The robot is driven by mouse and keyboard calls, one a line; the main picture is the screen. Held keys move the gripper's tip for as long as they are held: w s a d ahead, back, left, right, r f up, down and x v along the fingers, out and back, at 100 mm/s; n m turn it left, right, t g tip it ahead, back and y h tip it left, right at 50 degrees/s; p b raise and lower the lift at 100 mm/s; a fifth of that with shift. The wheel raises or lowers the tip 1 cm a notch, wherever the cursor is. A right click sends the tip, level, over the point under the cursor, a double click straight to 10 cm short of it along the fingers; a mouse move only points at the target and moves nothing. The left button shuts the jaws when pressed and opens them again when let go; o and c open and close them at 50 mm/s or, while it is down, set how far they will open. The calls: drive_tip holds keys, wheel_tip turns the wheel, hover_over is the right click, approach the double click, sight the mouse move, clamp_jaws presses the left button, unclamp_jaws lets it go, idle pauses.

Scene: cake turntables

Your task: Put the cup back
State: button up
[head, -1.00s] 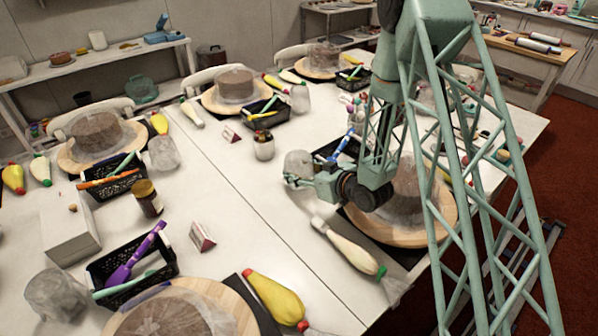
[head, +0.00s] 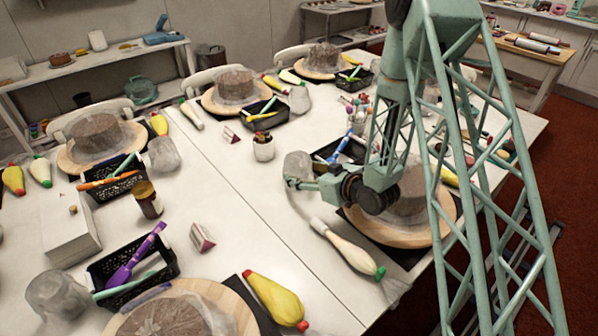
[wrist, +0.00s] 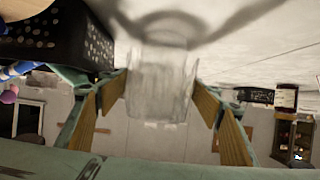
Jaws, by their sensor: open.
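A clear, cloudy cup (head: 298,165) stands on the white table, left of a black basket (head: 325,150) with a blue-handled tool. In the wrist view the cup (wrist: 160,85) is between the two tan-padded fingers of my gripper (wrist: 163,100). The fingers are open, with a gap visible on both sides of the cup. In the head view my gripper (head: 300,184) is low over the table at the cup's near side. The cup's lower part is partly hidden by the fingers there.
A wrapped cake on a wooden turntable (head: 430,235) is beside my arm. A piping bag (head: 345,248) lies in front of my gripper. The table's middle left is mostly clear.

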drive_tip(key=p+v, duration=0.1)
drive_tip(key=v, duration=0.8)
drive_tip(key=shift+s+d+r, duration=0.15)
drive_tip(key=shift+s+d, duration=0.1)
drive_tip(key=shift+d, duration=0.05)
drive_tip(key=shift+w+d+r, duration=0.1)
idle(0.6)
drive_tip(key=s+d+r+m+g+h, duration=0.1)
drive_tip(key=d+r+h, duration=0.4)
drive_tip(key=d+r, duration=0.65)
drive_tip(key=s+d+r+m+g+h, duration=0.1)
drive_tip(key=s+d+r+m+h, duration=0.3)
drive_tip(key=s+r, duration=0.75)
drive_tip(key=s+d+r+m+g, duration=0.15)
drive_tip(key=s+d+r, duration=0.25)
drive_tip(key=s+r, duration=0.55)
drive_tip(key=s+a+r+m+g, duration=0.1)
drive_tip(key=s, duration=1.2)
drive_tip(key=s+a+r+g, duration=0.1)
drive_tip(key=s+a+r, duration=0.1)
drive_tip(key=s, duration=1)
drive_tip(key=shift+s+a+r+m+g, duration=0.15)
drive_tip(key=shift+s+r+m+g, duration=0.1)
drive_tip(key=shift+s+m+g, duration=0.1)
